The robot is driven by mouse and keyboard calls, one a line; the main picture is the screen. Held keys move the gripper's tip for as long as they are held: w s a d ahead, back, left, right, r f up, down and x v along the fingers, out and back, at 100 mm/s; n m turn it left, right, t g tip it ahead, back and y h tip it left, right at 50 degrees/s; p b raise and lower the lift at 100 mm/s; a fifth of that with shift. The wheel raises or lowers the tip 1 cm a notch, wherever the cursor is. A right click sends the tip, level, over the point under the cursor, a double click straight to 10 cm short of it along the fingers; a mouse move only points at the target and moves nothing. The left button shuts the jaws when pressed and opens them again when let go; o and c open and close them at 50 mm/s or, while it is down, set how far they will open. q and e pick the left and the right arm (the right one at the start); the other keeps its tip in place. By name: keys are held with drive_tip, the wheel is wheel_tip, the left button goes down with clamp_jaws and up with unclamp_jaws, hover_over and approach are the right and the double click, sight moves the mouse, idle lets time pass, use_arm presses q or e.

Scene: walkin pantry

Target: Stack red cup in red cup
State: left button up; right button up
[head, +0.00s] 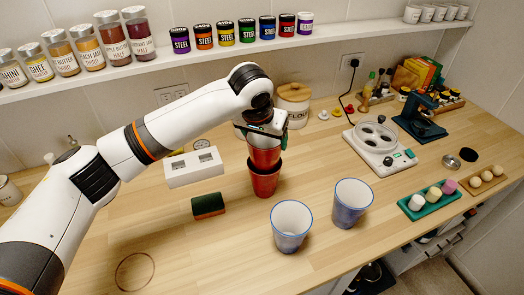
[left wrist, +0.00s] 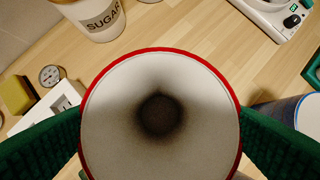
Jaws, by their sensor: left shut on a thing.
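My left gripper (head: 262,131) is shut on the rim of a red cup (head: 264,156) with a pale inside. The held cup is upright above a second red cup (head: 265,183) that stands on the counter. Its lower end overlaps the lower cup's mouth; I cannot tell how deep it sits inside. In the left wrist view the held cup (left wrist: 160,75) is between the green fingers and its open mouth faces the camera. The lower cup is hidden there. My right gripper is not in view.
Two blue cups (head: 291,226) (head: 351,204) stand at the front right. A green-brown sponge (head: 208,206) and white box (head: 194,168) lie left. The front-left counter is clear.

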use_arm(q)
drive_tip(key=shift+f+p, duration=0.4)
drive_tip(key=shift+f, duration=1.6)
drive_tip(key=shift+f, duration=0.3)
drive_tip(key=shift+f, duration=0.25)
drive_tip(key=o, duration=1.1)
drive_tip(key=shift+o, duration=0.2)
drive_tip(key=shift+r, duration=0.1)
drive_tip(key=shift+r, duration=0.35)
drive_tip(key=b+v, duration=0.2)
drive_tip(key=v, duration=1)
drive_tip(key=shift+r, duration=0.15)
